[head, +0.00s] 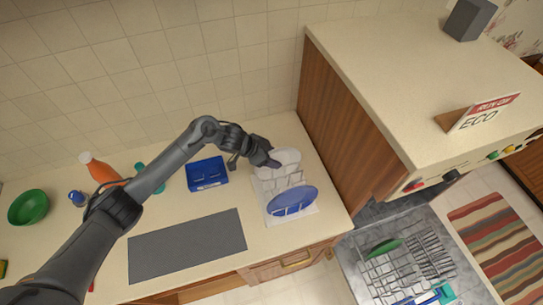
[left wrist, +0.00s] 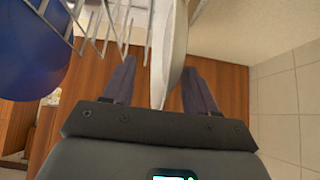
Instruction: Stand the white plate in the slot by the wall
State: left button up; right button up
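The white plate (head: 287,159) stands in the white wire rack (head: 270,189), at the end nearest the tiled wall. My left gripper (head: 262,153) is at the plate's left edge. In the left wrist view the plate (left wrist: 170,45) stands edge-on between the two fingers of my left gripper (left wrist: 158,78), with gaps showing beside it, so the gripper looks open around the rim. The rack's wires (left wrist: 98,25) are beside the plate there. How the plate's bottom edge sits in the slot is hidden. My right gripper is not in view.
A blue plate (head: 292,201) stands in the front of the rack. A blue container (head: 207,174) is left of it, and a grey mat (head: 187,246) lies in front. A tall wooden cabinet side (head: 350,118) rises close on the right. An open dishwasher (head: 405,265) is below right.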

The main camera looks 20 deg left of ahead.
pick_arm(q)
jog(key=v, duration=1)
jog(key=shift+a+r, duration=0.2)
jog(key=shift+r, duration=0.15)
jog(key=shift+s, duration=0.15)
